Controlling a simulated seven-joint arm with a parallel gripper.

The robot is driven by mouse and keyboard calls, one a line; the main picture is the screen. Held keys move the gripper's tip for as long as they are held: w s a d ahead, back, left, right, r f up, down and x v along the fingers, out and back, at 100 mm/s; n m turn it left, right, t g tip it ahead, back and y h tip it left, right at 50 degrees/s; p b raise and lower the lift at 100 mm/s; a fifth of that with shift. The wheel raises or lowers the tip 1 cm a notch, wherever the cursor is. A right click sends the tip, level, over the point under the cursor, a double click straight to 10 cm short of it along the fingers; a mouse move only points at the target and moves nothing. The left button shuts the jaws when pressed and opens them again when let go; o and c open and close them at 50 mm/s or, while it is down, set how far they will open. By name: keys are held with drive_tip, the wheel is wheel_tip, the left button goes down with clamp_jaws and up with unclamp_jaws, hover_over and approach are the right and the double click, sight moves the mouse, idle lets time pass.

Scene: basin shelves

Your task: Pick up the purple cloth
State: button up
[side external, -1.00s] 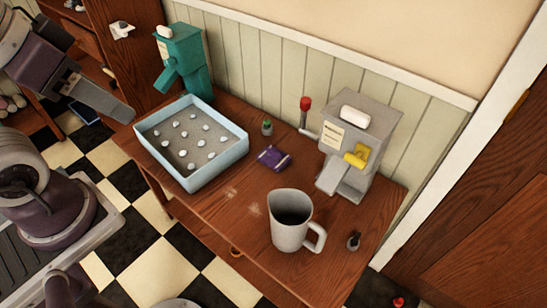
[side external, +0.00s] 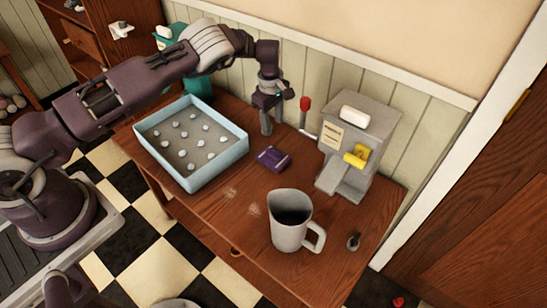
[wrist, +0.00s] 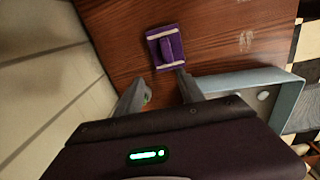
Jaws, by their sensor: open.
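The purple cloth (side external: 273,158) is a small folded pad with pale edge stripes, lying on the wooden table between the light-blue basin and the grey machine. In the wrist view the cloth (wrist: 165,46) lies beyond my fingertips, with a raised fold along its middle. My gripper (side external: 267,130) points down near the wall at the back of the table, behind the cloth and apart from it. In the wrist view my gripper (wrist: 160,82) has its two fingers spread with nothing between them. The small green-topped bottle is mostly hidden by the fingers.
The light-blue basin (side external: 240,150) with several pale lumps stands left of the cloth. A grey machine (side external: 352,135) with a red-knobbed lever (side external: 305,110) stands right. A grey pitcher (side external: 290,236) and a small dark item (side external: 353,242) are in front. Bare table lies in front of the cloth.

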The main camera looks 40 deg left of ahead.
sight(274, 152)
drive_tip(key=shift+g, duration=0.3)
drive_tip(key=f, duration=0.3)
drive_tip(key=s+d+f, duration=0.1)
drive_tip(key=f, duration=0.7)
drive_tip(key=shift+s+d, duration=0.2)
drive_tip(key=shift+d, duration=0.1)
clamp_jaws()
